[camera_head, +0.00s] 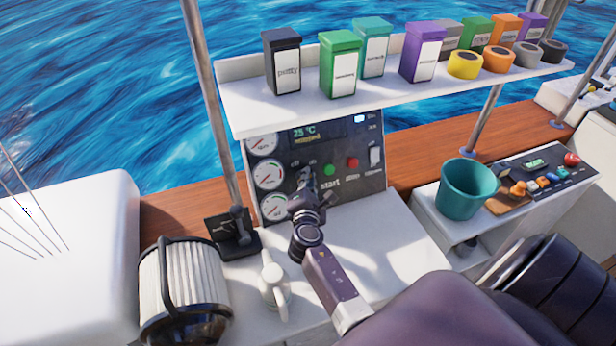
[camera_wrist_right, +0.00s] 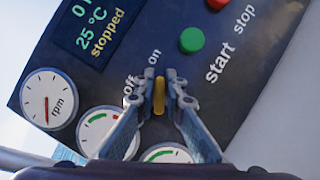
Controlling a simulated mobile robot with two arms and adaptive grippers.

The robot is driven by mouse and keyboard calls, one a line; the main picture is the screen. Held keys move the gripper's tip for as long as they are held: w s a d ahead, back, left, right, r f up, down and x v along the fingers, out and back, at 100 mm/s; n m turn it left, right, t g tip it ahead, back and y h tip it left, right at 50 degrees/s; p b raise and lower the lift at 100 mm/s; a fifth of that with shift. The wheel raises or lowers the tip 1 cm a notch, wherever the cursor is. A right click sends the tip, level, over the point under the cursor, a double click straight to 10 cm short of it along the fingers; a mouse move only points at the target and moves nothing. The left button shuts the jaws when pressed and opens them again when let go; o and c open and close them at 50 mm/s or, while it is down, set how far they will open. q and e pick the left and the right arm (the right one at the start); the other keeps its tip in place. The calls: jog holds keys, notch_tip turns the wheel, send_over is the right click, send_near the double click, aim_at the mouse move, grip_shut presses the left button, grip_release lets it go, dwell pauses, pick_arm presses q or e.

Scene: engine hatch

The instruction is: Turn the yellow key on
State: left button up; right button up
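The yellow key (camera_wrist_right: 158,97) is on the dark control panel (camera_head: 350,190), below the "off" and "on" labels in the right wrist view. My right gripper (camera_wrist_right: 162,88) has a finger close on each side of the key and looks shut on it. In the head view, the right gripper (camera_head: 307,185) reaches the panel left of the green start button (camera_head: 330,170) and hides the key. The panel's screen (camera_wrist_right: 90,30) reads "stopped" and 25 °C. My left gripper is in neither view.
A red stop button (camera_head: 353,162) sits beside the green one. Round gauges (camera_head: 270,174) line the panel's left side. A shelf (camera_head: 300,112) with boxes and tape rolls is above. A throttle lever (camera_head: 237,225), filter (camera_head: 185,285), white bottle (camera_head: 273,285) and teal bucket (camera_head: 466,190) stand nearby.

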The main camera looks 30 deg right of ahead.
jog(key=o, duration=0.3)
jog(key=shift+o, duration=0.2)
jog(key=v, duration=1.2)
